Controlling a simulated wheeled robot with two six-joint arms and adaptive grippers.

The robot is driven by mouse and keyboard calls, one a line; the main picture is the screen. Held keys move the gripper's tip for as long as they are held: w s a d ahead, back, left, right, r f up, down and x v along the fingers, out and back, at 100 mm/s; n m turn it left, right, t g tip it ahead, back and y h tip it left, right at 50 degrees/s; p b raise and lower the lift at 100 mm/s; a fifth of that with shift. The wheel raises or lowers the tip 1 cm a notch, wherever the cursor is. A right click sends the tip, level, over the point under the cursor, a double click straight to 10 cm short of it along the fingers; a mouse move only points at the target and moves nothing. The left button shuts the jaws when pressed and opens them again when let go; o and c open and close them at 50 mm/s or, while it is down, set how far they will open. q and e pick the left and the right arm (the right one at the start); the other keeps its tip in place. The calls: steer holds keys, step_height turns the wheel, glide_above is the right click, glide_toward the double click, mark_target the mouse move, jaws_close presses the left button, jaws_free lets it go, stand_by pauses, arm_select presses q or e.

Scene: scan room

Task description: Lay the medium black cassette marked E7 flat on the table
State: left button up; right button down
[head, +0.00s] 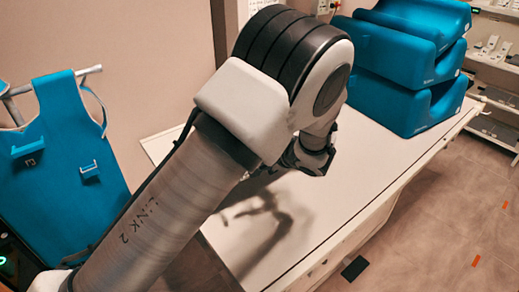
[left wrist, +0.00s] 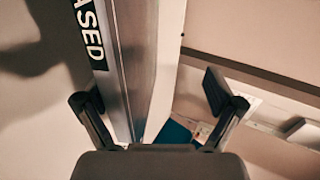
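The white table (head: 372,165) runs diagonally across the head view. I cannot make out a cassette marked E7 in either view. My left arm crosses the middle of the head view and hides part of the table. The dark end of my left gripper (head: 312,158) shows behind the arm, above the table, with its shadow on the top. In the left wrist view the two fingers of my left gripper (left wrist: 155,100) are spread wide with nothing held between them. My right gripper is in neither view.
Blue cushions (head: 405,75) are stacked at the table's far end. A blue apron (head: 75,140) hangs at the left. A small black flat thing (head: 355,268) lies on the floor beside the table. A grey metal post (left wrist: 112,70) lettered "ASED" fills part of the left wrist view.

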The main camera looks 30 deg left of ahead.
arm_select(q)
step_height(320, 180, up, 10)
stand_by(0.6)
stand_by(0.6)
